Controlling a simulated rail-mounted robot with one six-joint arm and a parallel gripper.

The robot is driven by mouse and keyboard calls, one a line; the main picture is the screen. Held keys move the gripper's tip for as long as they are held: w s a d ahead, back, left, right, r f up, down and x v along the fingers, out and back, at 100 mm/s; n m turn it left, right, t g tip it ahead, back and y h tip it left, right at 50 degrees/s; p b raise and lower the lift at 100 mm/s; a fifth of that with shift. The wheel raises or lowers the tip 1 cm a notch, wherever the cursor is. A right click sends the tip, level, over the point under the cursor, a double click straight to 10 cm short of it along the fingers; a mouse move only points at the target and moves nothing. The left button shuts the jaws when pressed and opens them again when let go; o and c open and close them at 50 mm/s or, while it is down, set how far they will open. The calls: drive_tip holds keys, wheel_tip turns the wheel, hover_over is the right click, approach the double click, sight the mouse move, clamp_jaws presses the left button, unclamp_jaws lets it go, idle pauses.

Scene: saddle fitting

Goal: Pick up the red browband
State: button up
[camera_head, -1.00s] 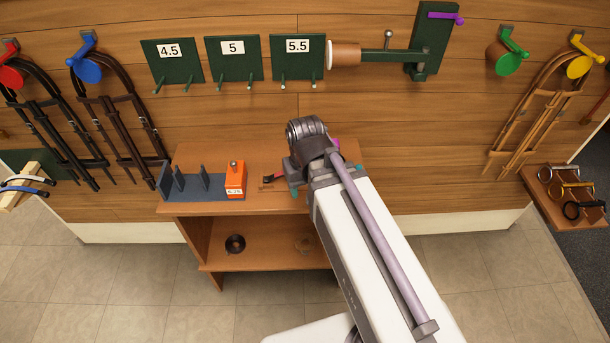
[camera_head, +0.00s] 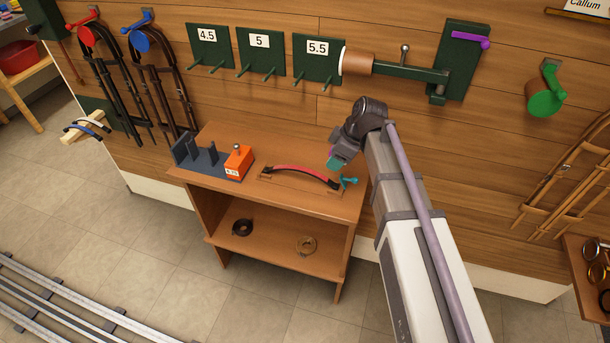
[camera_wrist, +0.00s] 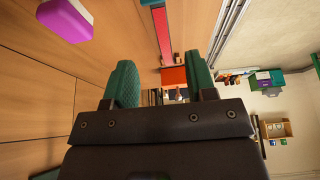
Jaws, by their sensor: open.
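The red browband (camera_head: 305,173), a curved strap with dark ends, lies on the wooden bench top in the head view. In the wrist view the red strip (camera_wrist: 163,36) shows beyond my fingers, near the top. My gripper (camera_head: 337,160) is above the bench's right back part, just behind the browband's right end and apart from it. In the wrist view my gripper (camera_wrist: 163,82) has its two green fingers spread with nothing held between them.
An orange block (camera_head: 238,160) and a dark slotted stand (camera_head: 196,155) are at the bench's left. The bench (camera_head: 275,205) has a lower shelf with two rings. Green numbered wall plates (camera_head: 260,53) and a purple-handled bracket (camera_head: 463,60) hang behind. A purple block (camera_wrist: 64,20) shows upper left in the wrist view.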

sight(322, 176)
drive_tip(key=b+x, duration=0.4)
drive_tip(key=x, duration=0.1)
drive_tip(key=shift+f, duration=0.35)
drive_tip(key=shift+a+r, duration=0.1)
drive_tip(key=shift+r, duration=0.05)
drive_tip(key=b+x, duration=0.5)
drive_tip(key=shift+f, duration=0.25)
drive_tip(key=shift+r, duration=0.2)
clamp_jaws()
drive_tip(key=shift+r+p, duration=0.15)
drive_tip(key=shift+p, duration=0.2)
